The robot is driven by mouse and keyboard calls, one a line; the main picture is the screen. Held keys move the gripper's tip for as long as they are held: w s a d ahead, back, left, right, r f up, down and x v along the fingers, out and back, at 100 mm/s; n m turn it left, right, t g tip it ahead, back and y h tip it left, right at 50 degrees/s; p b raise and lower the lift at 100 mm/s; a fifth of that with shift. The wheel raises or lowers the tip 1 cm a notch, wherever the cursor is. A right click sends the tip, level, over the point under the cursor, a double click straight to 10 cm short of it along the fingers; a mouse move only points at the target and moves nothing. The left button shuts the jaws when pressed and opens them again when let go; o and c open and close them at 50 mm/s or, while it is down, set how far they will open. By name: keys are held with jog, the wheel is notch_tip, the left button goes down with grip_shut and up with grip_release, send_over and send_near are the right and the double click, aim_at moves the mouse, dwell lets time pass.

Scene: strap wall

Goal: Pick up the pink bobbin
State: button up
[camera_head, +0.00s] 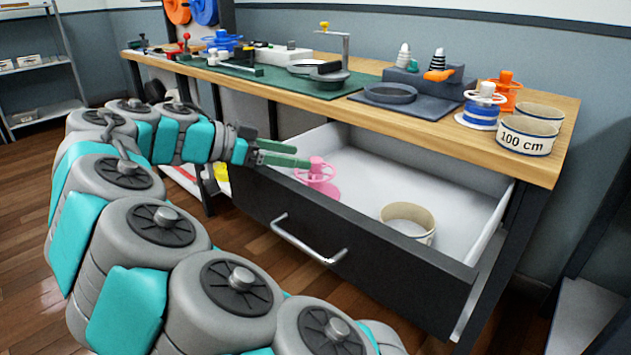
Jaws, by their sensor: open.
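The pink bobbin (317,180) stands upright in the open drawer (364,245) under the workbench, near the drawer's left end. It has a knob on top, a spoked upper rim and a wide base disc. My gripper (303,155) reaches in from the left over the drawer's edge. Its green fingers are open and point right, close to the bobbin's knob. I cannot tell whether a finger touches the knob. The drawer's front wall hides part of the bobbin's lower left side.
A round cream container (408,218) sits in the drawer's right part. The workbench top (440,122) overhangs the drawer's back. On it stand a blue-and-white bobbin (482,108), an orange bobbin (504,90) and a tub marked 100 cm (527,136). The drawer's middle floor is clear.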

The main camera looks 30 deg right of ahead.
aim_at(313, 159)
jog(key=x, duration=0.3)
jog(key=shift+w+d+f, duration=0.15)
jog(key=shift+d+f, duration=0.05)
jog(key=shift+d, duration=0.15)
grip_shut()
dwell(1.1)
